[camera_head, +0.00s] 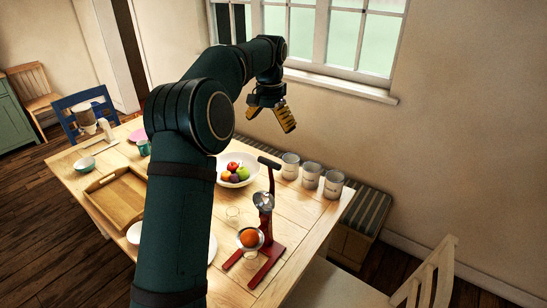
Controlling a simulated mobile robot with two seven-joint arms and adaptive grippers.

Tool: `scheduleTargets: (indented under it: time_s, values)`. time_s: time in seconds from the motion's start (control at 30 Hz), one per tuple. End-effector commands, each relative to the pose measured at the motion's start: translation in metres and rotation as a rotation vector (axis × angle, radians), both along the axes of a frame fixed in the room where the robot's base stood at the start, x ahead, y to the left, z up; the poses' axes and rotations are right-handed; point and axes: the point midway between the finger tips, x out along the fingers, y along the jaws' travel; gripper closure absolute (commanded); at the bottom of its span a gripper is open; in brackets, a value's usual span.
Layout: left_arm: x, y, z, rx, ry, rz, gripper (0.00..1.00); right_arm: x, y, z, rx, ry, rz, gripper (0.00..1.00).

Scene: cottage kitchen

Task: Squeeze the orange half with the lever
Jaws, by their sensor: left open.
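A red lever press (268,265) stands on the table near its right front edge. Its lever (271,177) is raised, with a dark handle at the top, and a metal cone (263,200) hangs below. An orange half (249,238) rests low in the press's cup, below and a little left of the cone. A clear glass (233,216) seems to stand just behind the press. My left gripper (284,118), with yellow fingers, is open and empty, high above the far side of the table, apart from the lever. My right gripper is not in view.
A white fruit bowl (240,178) and several white canisters (311,175) stand behind the press. A wooden tray (118,198) lies at the left of the table (310,222). A pale chair (430,277) is at the right. My left arm hides part of the table, including most of a white plate (212,248).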

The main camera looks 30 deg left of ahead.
Motion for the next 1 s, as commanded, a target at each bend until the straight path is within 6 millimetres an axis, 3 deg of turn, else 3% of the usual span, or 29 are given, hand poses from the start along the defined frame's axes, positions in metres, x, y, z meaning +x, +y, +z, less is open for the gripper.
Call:
scheduleTargets:
  time_s: [0.4,0.6,1.0]
  values:
    - [-0.001,0.0,-0.081,-0.001,0.003,0.001,0.0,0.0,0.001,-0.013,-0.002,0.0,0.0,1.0]
    - [-0.001,0.0,-0.111,-0.001,0.002,0.001,0.0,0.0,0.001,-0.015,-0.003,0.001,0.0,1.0]
    - [0.0,0.0,-0.127,-0.001,-0.001,0.001,0.0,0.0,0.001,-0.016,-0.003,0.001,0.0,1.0]
